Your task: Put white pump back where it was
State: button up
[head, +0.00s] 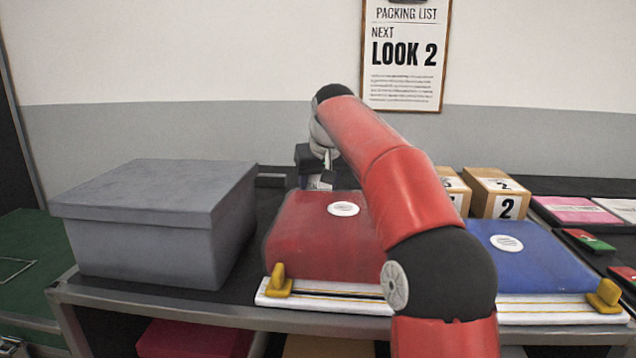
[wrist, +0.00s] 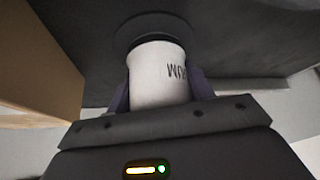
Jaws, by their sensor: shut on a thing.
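In the wrist view, my gripper (wrist: 158,90) is shut on a white cylinder with dark lettering, which I take to be the white pump (wrist: 158,75). Its lettering is upside down in this view and only partly readable. A dark round part lies at the far end of the pump, against a dark surface; I cannot tell whether they touch. In the head view, my gripper (head: 318,178) is behind the red box (head: 325,235), low near the back of the table. My arm and the box hide most of it there, and I cannot make out the pump clearly.
A large grey lidded box (head: 155,220) stands left. A blue box (head: 530,255) lies right, with small numbered cartons (head: 505,195) behind it. A white rail (head: 340,297) with yellow stops runs along the front. In the wrist view, a tan surface (wrist: 40,60) is close on the left.

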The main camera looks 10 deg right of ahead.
jog(key=shift+f, duration=0.1)
jog(key=o, duration=1.4)
